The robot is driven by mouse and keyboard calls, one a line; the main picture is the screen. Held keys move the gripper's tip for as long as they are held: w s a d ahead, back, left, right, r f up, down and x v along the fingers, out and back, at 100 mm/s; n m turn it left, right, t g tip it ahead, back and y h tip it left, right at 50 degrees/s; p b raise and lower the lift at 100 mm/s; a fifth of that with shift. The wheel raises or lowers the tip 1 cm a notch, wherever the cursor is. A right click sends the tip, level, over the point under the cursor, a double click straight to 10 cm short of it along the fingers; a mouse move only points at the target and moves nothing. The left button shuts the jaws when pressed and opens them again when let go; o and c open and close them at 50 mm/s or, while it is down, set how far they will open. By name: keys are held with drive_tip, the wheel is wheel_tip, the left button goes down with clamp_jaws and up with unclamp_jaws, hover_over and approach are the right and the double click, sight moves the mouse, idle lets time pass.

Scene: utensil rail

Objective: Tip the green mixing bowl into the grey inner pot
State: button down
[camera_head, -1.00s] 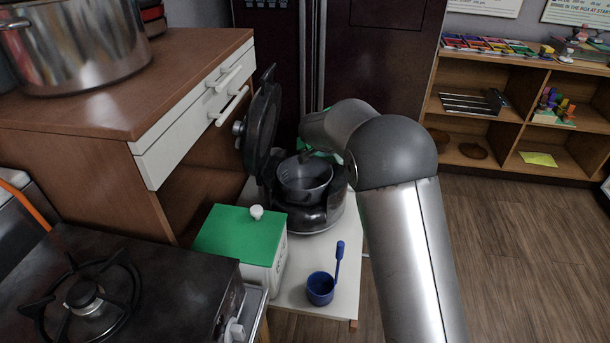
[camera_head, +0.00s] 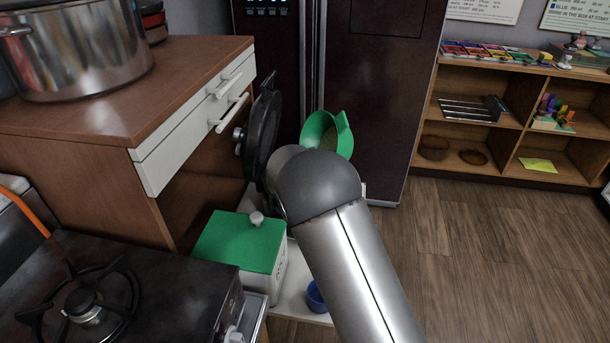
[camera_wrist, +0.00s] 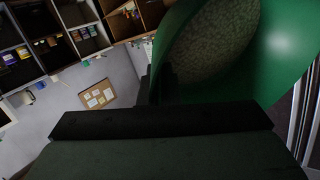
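The green mixing bowl (camera_head: 342,132) is raised beyond my arm, to the right of the cooker's open lid, tilted with its opening partly toward the head camera. In the wrist view the bowl (camera_wrist: 290,45) fills the upper right, with a speckled, grain-like content inside. My gripper (camera_wrist: 158,82) is at the bowl's edge and appears shut on it; the fingertips are dark and hard to make out. The grey inner pot is hidden behind my arm in the head view, so the bowl's place over it cannot be told.
The cooker's dark lid (camera_head: 262,132) stands open beside the drawer cabinet (camera_head: 190,120). A green-lidded white box (camera_head: 240,242) and a partly hidden blue cup (camera_head: 316,297) are near my arm. A stove (camera_head: 120,290) is front left. Open floor lies right.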

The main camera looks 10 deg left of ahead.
drive_tip(key=shift+s+a+r+t+p, duration=0.1)
drive_tip(key=shift+a+r+t+p, duration=0.05)
drive_tip(key=shift+r+t+p, duration=0.25)
drive_tip(key=shift+f+h+b, duration=0.2)
drive_tip(key=shift+h+b, duration=0.1)
drive_tip(key=shift+b, duration=0.05)
drive_tip(key=shift+a+r+b, duration=0.15)
drive_tip(key=shift+b, duration=0.3)
drive_tip(key=shift+s+r+t+b, duration=0.15)
drive_tip(key=shift+r+t+b, duration=0.15)
drive_tip(key=shift+b, duration=0.3)
drive_tip(key=shift+s+a+r+n+h+b, duration=0.1)
drive_tip(key=shift+a+r+n+h+b, duration=0.15)
drive_tip(key=shift+b, duration=0.4)
drive_tip(key=shift+r+h+b, duration=0.3)
drive_tip(key=shift+h+b, duration=0.05)
drive_tip(key=shift+b, duration=0.25)
drive_tip(key=shift+s+a+r+t+b, duration=0.15)
drive_tip(key=shift+a+r+t+b, duration=0.1)
drive_tip(key=shift+t+b, duration=0.3)
drive_tip(key=shift+s+r+n+b, duration=0.1)
drive_tip(key=shift+r+n+b, duration=0.15)
drive_tip(key=shift+b, duration=0.4)
drive_tip(key=shift+s+a+r+t+h+b, duration=0.2)
drive_tip(key=shift+a+r+t+h+b, duration=0.25)
drive_tip(key=shift+b, duration=0.8)
